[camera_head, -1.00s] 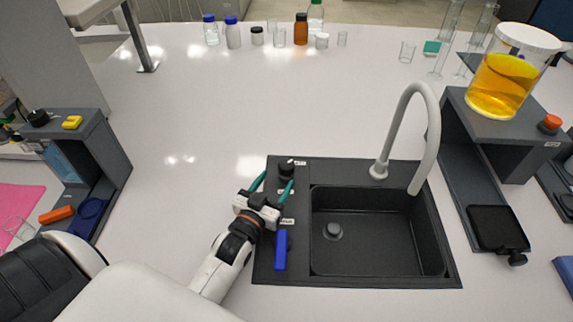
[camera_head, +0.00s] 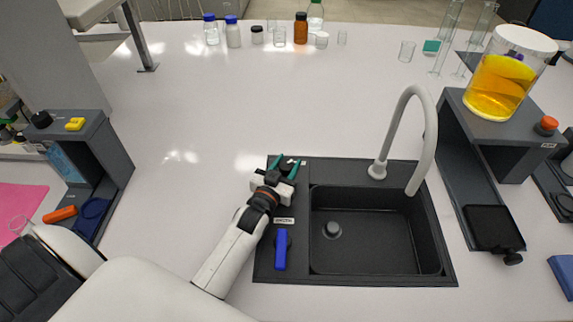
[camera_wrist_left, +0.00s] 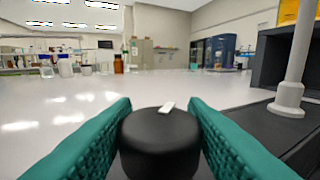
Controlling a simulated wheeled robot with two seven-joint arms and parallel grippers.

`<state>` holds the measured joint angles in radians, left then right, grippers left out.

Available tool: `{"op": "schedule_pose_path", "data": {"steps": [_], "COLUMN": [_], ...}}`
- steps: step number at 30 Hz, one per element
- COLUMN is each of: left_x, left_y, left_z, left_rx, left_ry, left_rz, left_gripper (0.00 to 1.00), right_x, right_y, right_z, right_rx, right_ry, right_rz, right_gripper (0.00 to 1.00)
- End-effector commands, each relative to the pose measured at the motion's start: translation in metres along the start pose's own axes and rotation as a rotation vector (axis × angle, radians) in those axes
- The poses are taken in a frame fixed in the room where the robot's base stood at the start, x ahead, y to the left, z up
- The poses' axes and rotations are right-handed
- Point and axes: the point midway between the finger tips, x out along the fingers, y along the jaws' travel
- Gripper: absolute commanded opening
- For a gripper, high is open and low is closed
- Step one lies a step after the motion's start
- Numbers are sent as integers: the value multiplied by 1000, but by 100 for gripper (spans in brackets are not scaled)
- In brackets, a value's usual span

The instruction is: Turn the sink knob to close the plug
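The sink (camera_head: 440,270) is a dark unit with a basin and a left-hand panel. A round black knob with a white mark sits at the back of this panel and shows large in the left wrist view (camera_wrist_left: 158,145). My left gripper (camera_head: 285,166) is at this knob, one teal finger on each side, fingers apart. I cannot tell whether they touch it. The knob's lower part is hidden in the wrist view. A grey round plug (camera_head: 332,230) is in the basin floor; whether it is raised or seated is unclear. My right gripper is out of view.
A white curved faucet (camera_head: 428,135) rises behind the basin. A dark stand (camera_head: 505,140) with a yellow-filled jar (camera_head: 503,85) is at the right, a grey shelf unit (camera_head: 115,160) at the left.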

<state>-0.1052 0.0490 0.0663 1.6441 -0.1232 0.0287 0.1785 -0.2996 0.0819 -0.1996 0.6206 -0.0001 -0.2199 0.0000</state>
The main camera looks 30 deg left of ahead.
Motion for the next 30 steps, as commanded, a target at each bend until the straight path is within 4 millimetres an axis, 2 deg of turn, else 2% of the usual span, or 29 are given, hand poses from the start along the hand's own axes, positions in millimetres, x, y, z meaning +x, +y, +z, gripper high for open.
{"op": "schedule_pose_path", "data": {"steps": [1,3,14,23,30], "left_x": [0,0,0,0,1], "left_y": [0,0,1,2,3], "left_z": [0,0,0,-1,-3], "left_rx": [0,0,6,13,12], "left_ry": [0,0,0,1,1], "left_rz": [0,0,-61,-253,-455], "left_gripper": [25,17,17,17,17], "right_x": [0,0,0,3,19], "right_y": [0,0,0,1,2], "right_z": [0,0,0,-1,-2], "right_rx": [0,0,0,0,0], "right_ry": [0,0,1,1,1], "right_rz": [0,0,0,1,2], "right_gripper": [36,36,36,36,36]}}
